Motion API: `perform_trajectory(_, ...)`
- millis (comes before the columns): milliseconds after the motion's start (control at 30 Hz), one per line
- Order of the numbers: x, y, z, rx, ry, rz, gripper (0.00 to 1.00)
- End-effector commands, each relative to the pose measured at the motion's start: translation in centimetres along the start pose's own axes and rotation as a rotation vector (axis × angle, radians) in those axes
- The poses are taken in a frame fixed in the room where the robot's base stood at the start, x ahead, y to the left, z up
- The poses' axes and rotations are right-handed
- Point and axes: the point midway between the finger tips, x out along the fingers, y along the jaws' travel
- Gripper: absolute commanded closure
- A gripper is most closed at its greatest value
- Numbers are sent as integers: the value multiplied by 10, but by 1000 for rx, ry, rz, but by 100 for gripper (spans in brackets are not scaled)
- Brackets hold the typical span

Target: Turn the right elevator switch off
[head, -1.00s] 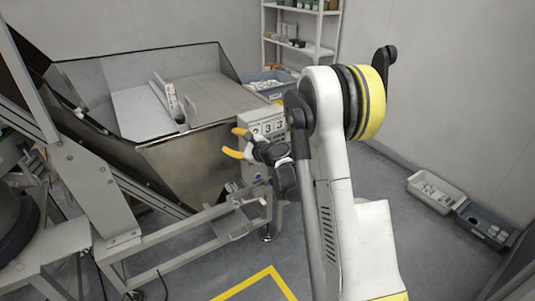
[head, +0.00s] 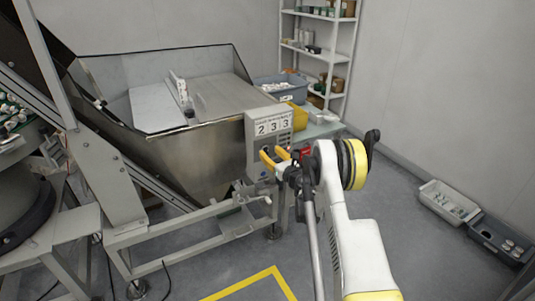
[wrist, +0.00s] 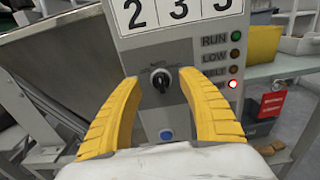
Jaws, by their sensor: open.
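The grey control box (head: 252,148) stands at the right end of the big metal hopper, with the digits 2 3 3 on its face. In the wrist view the box's black rotary switch (wrist: 160,80) sits below the digits, on a silver-rimmed round base. My gripper (head: 274,156) is in front of the box. In the wrist view its yellow fingers (wrist: 160,77) are open, one on each side of the switch, with gaps showing. Whether the tips touch the panel I cannot tell. In the head view the switch is too small to make out.
A blue button (wrist: 166,135) lies below the switch. The metal hopper (head: 190,160) fills the left. Shelves (head: 318,50) stand behind. Open floor (head: 200,270) lies in front.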

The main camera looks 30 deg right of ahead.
Motion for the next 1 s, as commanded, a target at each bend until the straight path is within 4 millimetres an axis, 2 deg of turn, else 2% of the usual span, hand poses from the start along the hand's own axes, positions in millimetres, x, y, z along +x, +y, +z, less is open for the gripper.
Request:
perform_trajectory(100,16,0,-2,-1,0,2,52)
perform_trajectory(200,24,0,-1,-1,0,1,52)
perform_trajectory(533,27,0,1,-1,0,1,54)
perform_trajectory(600,27,0,1,-1,0,1,75)
perform_trajectory(700,27,0,1,-1,0,1,100)
perform_trajectory(1000,27,0,1,-24,0,1,100)
